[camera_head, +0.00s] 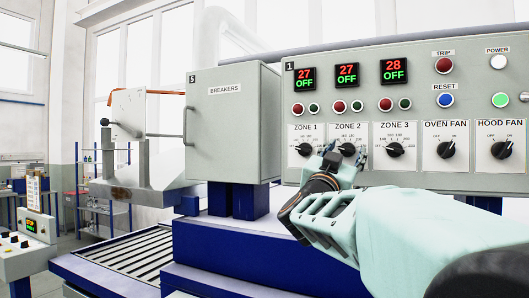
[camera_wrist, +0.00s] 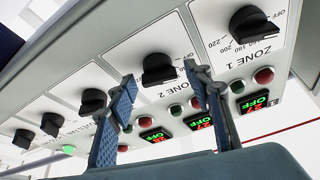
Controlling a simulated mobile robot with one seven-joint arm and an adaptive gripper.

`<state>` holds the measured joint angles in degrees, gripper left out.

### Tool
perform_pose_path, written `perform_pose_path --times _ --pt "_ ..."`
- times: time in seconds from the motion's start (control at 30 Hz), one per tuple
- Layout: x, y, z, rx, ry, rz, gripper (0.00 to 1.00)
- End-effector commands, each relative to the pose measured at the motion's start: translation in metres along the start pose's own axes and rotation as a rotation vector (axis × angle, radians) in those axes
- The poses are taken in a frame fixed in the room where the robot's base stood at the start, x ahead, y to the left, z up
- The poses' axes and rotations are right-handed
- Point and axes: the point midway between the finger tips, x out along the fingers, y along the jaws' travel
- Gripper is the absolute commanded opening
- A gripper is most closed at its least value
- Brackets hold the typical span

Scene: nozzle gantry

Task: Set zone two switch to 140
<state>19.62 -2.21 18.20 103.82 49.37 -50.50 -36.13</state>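The zone two switch is a black rotary knob (camera_head: 347,149) on the ZONE 2 plate of the grey control panel. In the wrist view the knob (camera_wrist: 158,70) shows between my two blue-padded fingertips. My gripper (camera_head: 345,157) is open in front of it, with one finger on each side. I cannot tell whether the fingers touch the knob. The gripper partly covers the ZONE 2 plate in the head view, so the pointer's setting is unclear. The zone two display (camera_head: 347,75) reads 27 and OFF.
The ZONE 1 knob (camera_head: 305,149) and ZONE 3 knob (camera_head: 395,149) stand close on either side. OVEN FAN (camera_head: 447,150) and HOOD FAN (camera_head: 501,150) knobs are farther right. A grey breaker box (camera_head: 232,125) juts out left of the panel.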

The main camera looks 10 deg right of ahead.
Motion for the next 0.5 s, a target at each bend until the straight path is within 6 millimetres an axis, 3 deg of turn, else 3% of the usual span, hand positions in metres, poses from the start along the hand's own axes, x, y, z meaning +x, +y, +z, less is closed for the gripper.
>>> perform_pose_path --times 0.03,0.33,0.5 --pt "0.0000 0.0000 0.0000 0.000 0.000 0.000 0.38" --pt "0.0001 0.0000 0.0001 0.000 0.000 0.000 0.06" --pt "0.0001 -0.0004 0.0002 0.011 0.000 0.004 0.06"
